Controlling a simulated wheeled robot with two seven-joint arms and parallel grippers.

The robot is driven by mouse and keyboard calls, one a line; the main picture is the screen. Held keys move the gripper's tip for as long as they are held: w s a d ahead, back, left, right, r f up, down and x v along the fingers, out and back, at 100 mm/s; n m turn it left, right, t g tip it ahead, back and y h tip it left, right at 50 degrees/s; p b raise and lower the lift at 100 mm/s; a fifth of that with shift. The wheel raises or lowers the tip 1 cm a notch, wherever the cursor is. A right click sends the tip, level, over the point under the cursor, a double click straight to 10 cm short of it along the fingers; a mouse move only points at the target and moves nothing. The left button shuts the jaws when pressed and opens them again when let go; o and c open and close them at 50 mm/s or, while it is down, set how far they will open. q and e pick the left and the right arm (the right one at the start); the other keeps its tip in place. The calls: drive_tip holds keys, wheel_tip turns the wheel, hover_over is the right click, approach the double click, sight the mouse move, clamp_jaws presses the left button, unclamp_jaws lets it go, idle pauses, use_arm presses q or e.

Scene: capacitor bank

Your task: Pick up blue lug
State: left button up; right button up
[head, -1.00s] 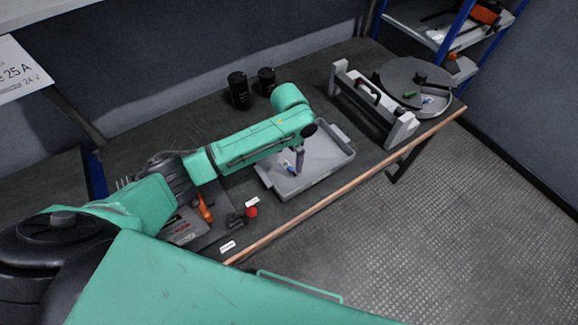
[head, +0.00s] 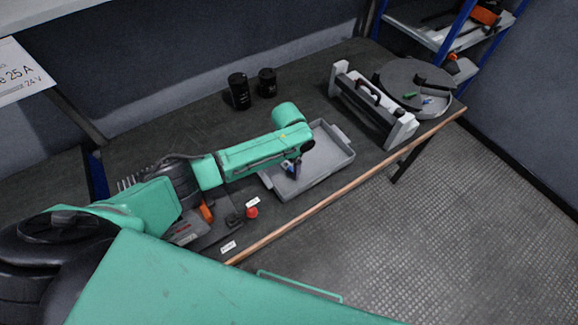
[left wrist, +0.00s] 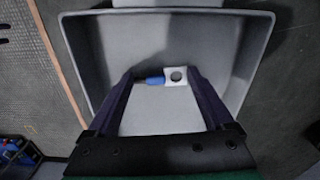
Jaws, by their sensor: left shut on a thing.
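The blue lug (left wrist: 155,80) has a blue sleeve and a pale metal eye with a round hole. It is in the grey tray (left wrist: 85,60), between the fingertips of my left gripper (left wrist: 162,80), which is shut on it. In the head view, my left gripper (head: 293,168) points down into the same tray (head: 330,170). The lug is mostly hidden there by the fingers. Whether the lug touches the tray floor cannot be told. My right gripper is not in view.
Two black cylinders (head: 239,91) stand behind the tray. A white-ended frame with a handle (head: 370,100) and a round grey turntable (head: 405,80) are to the right. A red button (head: 252,212) is near the front edge. Bench surface between the cylinders and frame is clear.

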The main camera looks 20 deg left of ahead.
sight(288, 168)
use_arm(q)
wheel_tip(288, 168, up, 20)
